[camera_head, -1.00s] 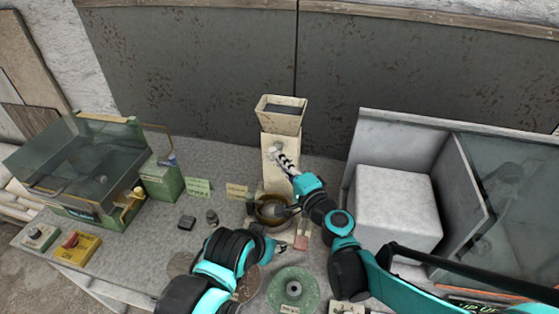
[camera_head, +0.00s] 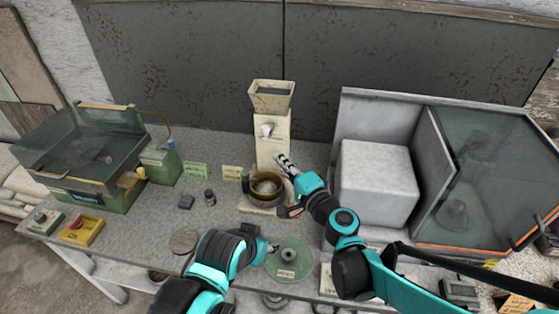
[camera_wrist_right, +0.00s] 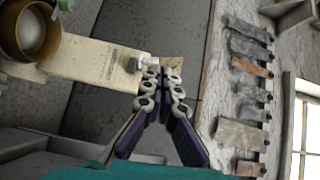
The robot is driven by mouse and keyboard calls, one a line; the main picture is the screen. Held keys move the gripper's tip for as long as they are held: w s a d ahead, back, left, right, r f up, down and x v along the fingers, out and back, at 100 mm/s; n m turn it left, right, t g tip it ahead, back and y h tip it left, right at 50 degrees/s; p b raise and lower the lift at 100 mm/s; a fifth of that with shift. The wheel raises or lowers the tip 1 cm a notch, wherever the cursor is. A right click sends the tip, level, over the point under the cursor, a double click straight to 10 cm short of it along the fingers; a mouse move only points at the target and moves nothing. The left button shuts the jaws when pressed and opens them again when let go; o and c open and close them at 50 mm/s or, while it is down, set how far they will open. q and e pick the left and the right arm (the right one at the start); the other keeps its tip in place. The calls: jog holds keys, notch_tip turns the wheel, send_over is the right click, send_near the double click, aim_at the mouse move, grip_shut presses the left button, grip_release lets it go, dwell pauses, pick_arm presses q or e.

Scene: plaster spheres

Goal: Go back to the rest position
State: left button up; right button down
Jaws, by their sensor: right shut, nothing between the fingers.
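My right gripper (camera_head: 281,160) is shut and empty, in front of the cream dispenser (camera_head: 272,148) and just above and right of the brown bowl (camera_head: 252,190). In the right wrist view the closed fingers (camera_wrist_right: 163,74) point toward the dispenser's small knob (camera_wrist_right: 137,63); I cannot tell whether they touch in that view. In the head view the knob (camera_head: 266,130) stands clear of the fingers. The bowl (camera_wrist_right: 14,45) holds something pale. My left arm reaches in from the bottom; its gripper (camera_head: 271,248) is mostly hidden behind its wrist, near the green disc.
A green round disc (camera_head: 290,270) lies at the bench's front. A white block (camera_head: 378,180) and a glass-fronted booth (camera_head: 485,165) stand on the right. A green glass-lidded machine (camera_head: 90,150) and a yellow switch box (camera_head: 82,231) are on the left.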

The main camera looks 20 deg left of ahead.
jog(key=s+d+f+n+g+h, duration=0.1)
jog(key=s+d+f+h, duration=0.3)
jog(key=d, duration=0.8)
jog(key=s+d+f+n+g+h+b, duration=0.1)
jog(key=s+d+f+n+h, duration=0.3)
jog(key=s+d, duration=0.4)
jog(key=s+d+f+n+g+h+b, duration=0.1)
jog(key=s+d+f+h, duration=0.4)
jog(key=d, duration=1.1)
jog(key=shift+s+d+n+g+h, duration=0.3)
jog(key=shift+s+d+n+g, duration=0.05)
jog(key=shift+s+n+g, duration=0.35)
jog(key=shift+f, duration=0.1)
